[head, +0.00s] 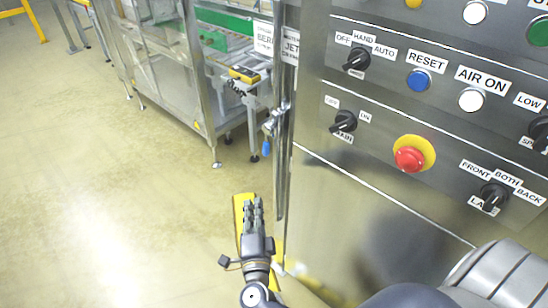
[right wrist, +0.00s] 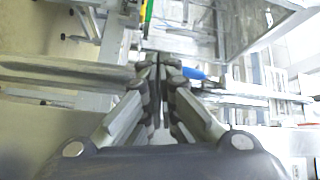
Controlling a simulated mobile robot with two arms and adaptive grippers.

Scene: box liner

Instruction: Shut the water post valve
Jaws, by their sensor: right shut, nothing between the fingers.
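The water post valve is a small metal fitting (head: 271,124) on the narrow steel post at the left edge of the control cabinet. Its blue lever (head: 266,147) hangs down from the fitting in the head view. In the right wrist view the blue lever (right wrist: 192,73) lies just beyond and right of the fingertips. My right gripper (head: 252,202) is below the lever in the head picture, fingers together and empty. Its closed fingertips (right wrist: 158,65) show in the right wrist view, seemingly apart from the lever. My left gripper is not in view.
The steel control cabinet (head: 350,185) fills the right side, with knobs and a red emergency button (head: 409,159) on its front. A glazed machine frame (head: 165,80) stands behind at the left. A yellow floor marking (head: 240,215) lies under my right gripper. Open floor (head: 90,190) is at left.

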